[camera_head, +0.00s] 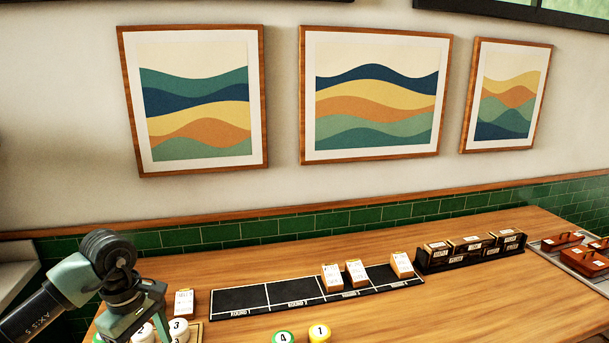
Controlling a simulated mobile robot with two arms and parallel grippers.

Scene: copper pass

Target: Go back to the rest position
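My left arm (68,283) comes in from the left, and its gripper (135,322) points down at the lower left. The gripper is over or beside white numbered pieces (178,329) on a wooden board; I cannot tell whether it touches them. Its fingertips are not clear, so whether it is open or shut cannot be told. My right gripper is not in view.
A black mat (238,299) marked with rounds holds several ticket blocks (332,277). Another ticket (184,302) stands left of it. Green (283,337) and yellow (320,332) numbered pieces are in front. A black rack (470,250) and brown boxes (562,241) are right. The right front wood is clear.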

